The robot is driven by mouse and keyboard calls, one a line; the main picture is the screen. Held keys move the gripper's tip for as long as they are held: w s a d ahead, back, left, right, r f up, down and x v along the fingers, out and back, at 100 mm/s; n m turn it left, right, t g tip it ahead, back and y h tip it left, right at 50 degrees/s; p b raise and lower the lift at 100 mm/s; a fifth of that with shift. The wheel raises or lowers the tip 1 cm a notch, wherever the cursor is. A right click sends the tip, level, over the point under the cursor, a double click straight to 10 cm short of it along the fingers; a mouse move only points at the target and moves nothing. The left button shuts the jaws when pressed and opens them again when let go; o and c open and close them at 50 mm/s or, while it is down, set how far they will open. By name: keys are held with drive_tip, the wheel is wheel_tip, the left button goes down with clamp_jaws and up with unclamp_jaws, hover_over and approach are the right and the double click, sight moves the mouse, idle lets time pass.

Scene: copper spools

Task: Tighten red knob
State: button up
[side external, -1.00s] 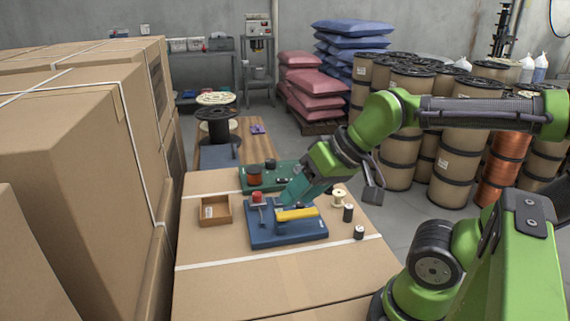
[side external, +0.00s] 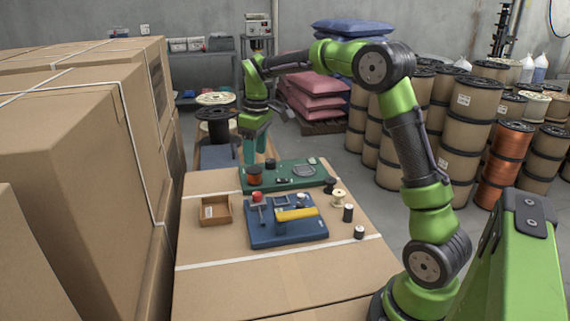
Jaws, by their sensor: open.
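The red knob (side external: 257,197) stands at the back left of the blue board (side external: 287,234), which lies on the cardboard box top. The board also carries a yellow bar (side external: 297,214) and a small white-topped part (side external: 301,198). My gripper (side external: 258,158) points down with its teal fingers apart and empty. In the picture it is above the copper spool (side external: 254,177) at the left of the green board (side external: 300,180), and is apart from the red knob. I cannot tell its exact height.
An open cardboard tray (side external: 214,221) sits left of the blue board. Small spools (side external: 348,213) stand to its right. A black spool (side external: 216,132) is beyond the green board. Tall stacked boxes (side external: 70,180) wall off the left. The front of the box top is clear.

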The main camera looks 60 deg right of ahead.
sight(257, 193)
drive_tip(key=w+d+r+n+g, duration=0.1)
drive_tip(key=w+d+n, duration=0.2)
drive_tip(key=n, duration=0.2)
wheel_tip(257, 193, down, 16)
drive_tip(key=shift+s+d+f, duration=0.1)
drive_tip(key=shift+s+f, duration=0.05)
drive_tip(key=shift+c, duration=0.5)
drive_tip(key=c, duration=1)
